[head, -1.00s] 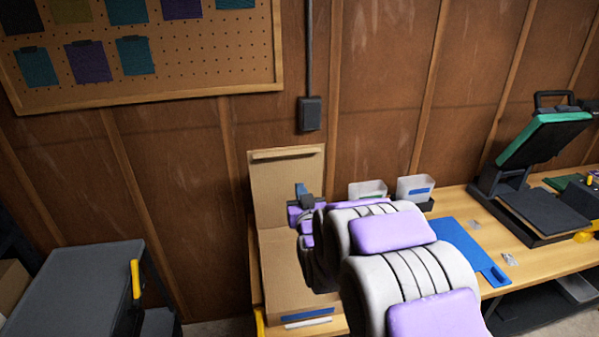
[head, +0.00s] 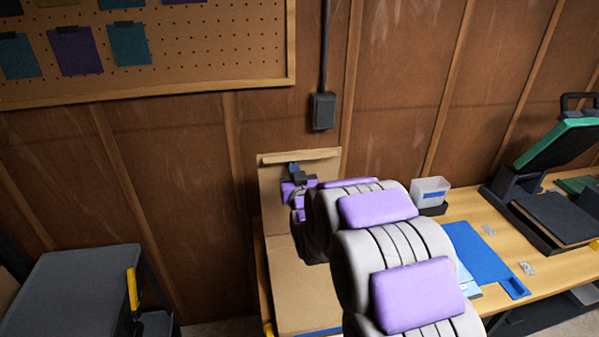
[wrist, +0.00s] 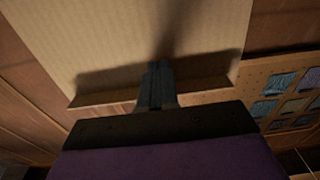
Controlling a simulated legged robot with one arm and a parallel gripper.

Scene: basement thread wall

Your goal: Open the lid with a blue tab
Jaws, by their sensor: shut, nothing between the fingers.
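The cardboard lid (head: 270,190) stands upright behind its open box, near the wooden wall, with a narrow folded flap along its top. The cardboard box (head: 290,290) sits at the left end of the bench, partly hidden by my arm. A blue strip (head: 320,332) shows on its front, cut off by the frame's bottom edge. My gripper (head: 293,168) is shut and empty in front of the upper part of the lid. In the wrist view, my gripper's closed fingers (wrist: 157,75) overlap the lid's panel (wrist: 130,35) and flap (wrist: 205,88); contact cannot be told.
A grey cart (head: 75,290) with a yellow handle stands left. On the bench are a pale bin (head: 430,187), a blue board (head: 475,255) and a press (head: 555,165) with a raised green top. A pegboard (head: 200,50) and black wall box (head: 322,110) are above.

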